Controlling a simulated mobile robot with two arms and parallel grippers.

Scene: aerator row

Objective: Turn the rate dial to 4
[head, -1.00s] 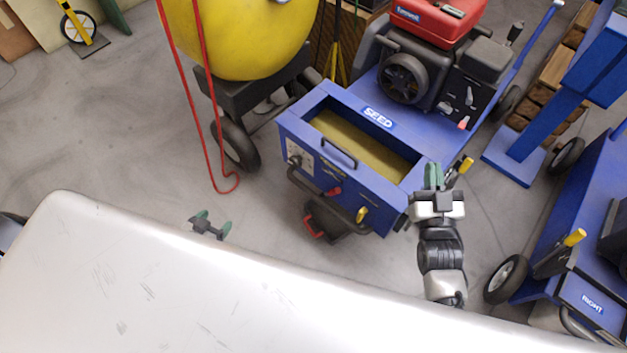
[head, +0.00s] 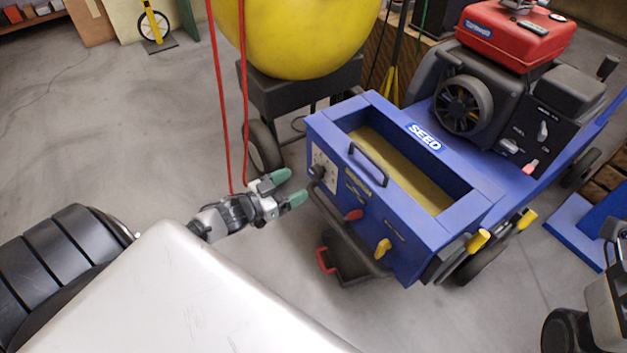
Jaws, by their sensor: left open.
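The blue seeder box (head: 400,235) with a SEED label stands right of centre in the head view. The rate dial (head: 318,172) is a small dark knob on a pale plate at the left end of the box's front face. Its pointer and the numbers are too small to read. My left gripper (head: 291,186) has green fingertips and comes in from the left. It is open and empty, with its tips just left of and slightly below the dial, seemingly apart from it. Only part of my right arm shows at the lower right edge; its fingers do not show.
A red lever (head: 353,215) and a yellow lever (head: 382,248) sit on the same front face, above a dark bar. A black handle (head: 368,164) crosses the box's near rim. Red hoses (head: 219,100) hang before the yellow tank (head: 300,35). Clear floor lies to the left.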

